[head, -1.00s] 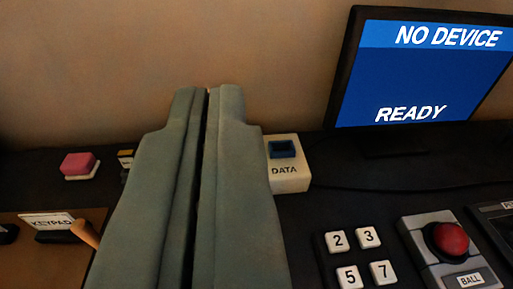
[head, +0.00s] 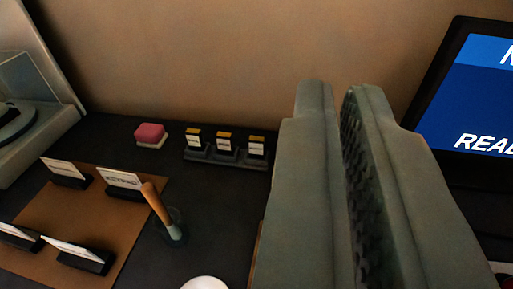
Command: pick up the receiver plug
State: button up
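Three small dark plugs with yellow tops and white labels stand upright in a row of dark holders on the counter: a left one (head: 193,140), a middle one (head: 224,143) and a right one (head: 256,146). Their labels are too small to read, so I cannot tell which is the receiver plug. My gripper (head: 340,88) is at the right of the plugs in the picture, in the foreground. Its fingers are apart with an empty gap, and the ridged inner pad of the right finger shows. The fingers hide the counter behind them.
A pink block (head: 151,133) on a white base lies left of the plugs. A brown mat (head: 80,212) holds several label stands. A wooden-handled tool (head: 158,207) stands in a dark cup in front of the plugs. A monitor (head: 470,110) stands at right.

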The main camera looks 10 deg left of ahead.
jog(key=o, duration=0.4)
jog(key=shift+w, duration=0.15)
jog(key=shift+c, duration=0.2)
jog(key=shift+o, duration=1.3)
jog(key=w+a+f+g, duration=0.2)
jog(key=w+g, duration=0.5)
jog(key=w, duration=0.5)
jog(key=shift+w+a+f+y, duration=0.15)
jog(key=shift+w+y, duration=0.1)
jog(key=shift+y, duration=0.05)
jog(key=g, duration=1)
send_over(257, 138)
notch_tip(257, 138, down, 6)
jog(key=f, duration=1.2)
jog(key=shift+s+f, duration=0.2)
jog(key=shift+w+f, duration=0.2)
jog(key=shift+f, duration=2.4)
